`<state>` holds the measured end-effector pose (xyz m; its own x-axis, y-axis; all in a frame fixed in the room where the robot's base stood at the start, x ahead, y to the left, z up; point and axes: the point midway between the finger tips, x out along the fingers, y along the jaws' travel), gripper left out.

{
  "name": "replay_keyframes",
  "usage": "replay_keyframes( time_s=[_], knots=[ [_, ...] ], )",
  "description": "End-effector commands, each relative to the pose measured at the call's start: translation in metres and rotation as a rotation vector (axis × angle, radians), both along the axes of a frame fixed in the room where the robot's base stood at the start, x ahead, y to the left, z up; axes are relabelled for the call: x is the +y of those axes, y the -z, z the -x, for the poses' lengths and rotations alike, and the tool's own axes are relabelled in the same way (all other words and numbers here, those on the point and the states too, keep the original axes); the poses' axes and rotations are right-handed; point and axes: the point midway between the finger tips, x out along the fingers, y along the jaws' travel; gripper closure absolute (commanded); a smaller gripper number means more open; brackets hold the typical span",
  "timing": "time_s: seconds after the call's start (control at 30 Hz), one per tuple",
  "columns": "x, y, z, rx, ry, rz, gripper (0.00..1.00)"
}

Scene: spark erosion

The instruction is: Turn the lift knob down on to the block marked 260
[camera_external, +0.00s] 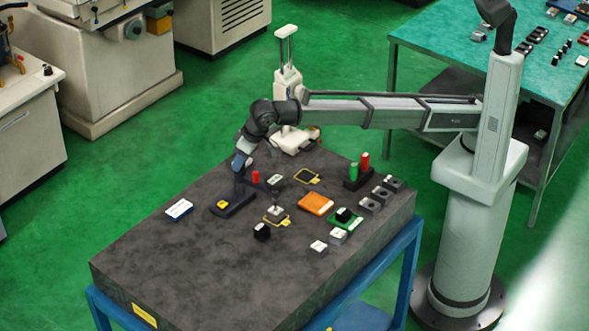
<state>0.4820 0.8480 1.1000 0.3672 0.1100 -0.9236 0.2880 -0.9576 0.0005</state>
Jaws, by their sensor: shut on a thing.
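My arm reaches over the dark stone table (150,260) from the right and bends down at its left end. No marking 260 can be read on any block.
Red and green cylinders (354,171) stand at the right. The table's front left is clear.

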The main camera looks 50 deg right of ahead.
Motion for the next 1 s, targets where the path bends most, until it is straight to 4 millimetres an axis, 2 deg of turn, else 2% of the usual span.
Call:
replay_keyframes(
  time_s=[0.2,0.5,1.0],
  knots=[
    [0.0035,-0.0002,0.0,0.0,0.189,0.001,0.91],
    [0.0043,-0.0001,0.0,0.0,0.378,0.0,0.91],
    [0.0039,0.0002,0.0003,0.002,0.474,0.0,0.91]
  ],
)
